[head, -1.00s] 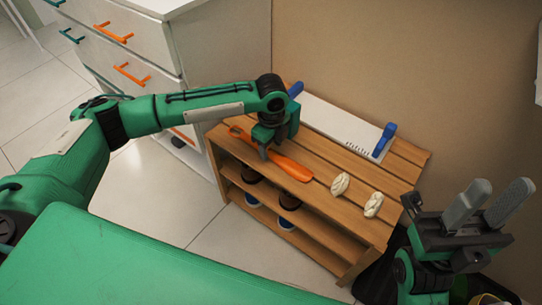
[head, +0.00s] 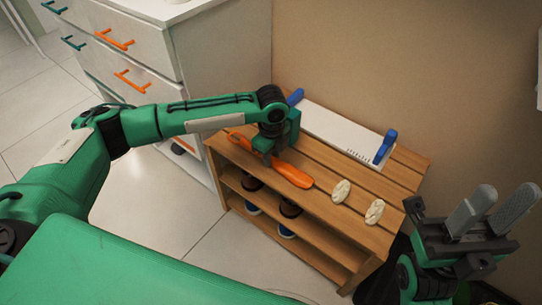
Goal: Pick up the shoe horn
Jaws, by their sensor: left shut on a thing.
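The orange shoe horn (head: 291,176) lies lengthwise over the slatted top of the wooden rack, its narrow looped end to the upper left and its broad end to the lower right. My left gripper (head: 268,160) points down onto its middle and is shut on it; the gripper hides part of the shoe horn. Whether the shoe horn is lifted off the slats cannot be told. My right gripper (head: 491,212) is at the right, empty, with its two grey fingers apart and pointing up.
The wooden rack (head: 330,215) also bears two pale twisted objects (head: 341,190) (head: 375,211) and a white board with blue handles (head: 335,130). Shoes (head: 288,208) stand on its lower shelves. A white drawer unit (head: 130,50) is at the left, a wall behind.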

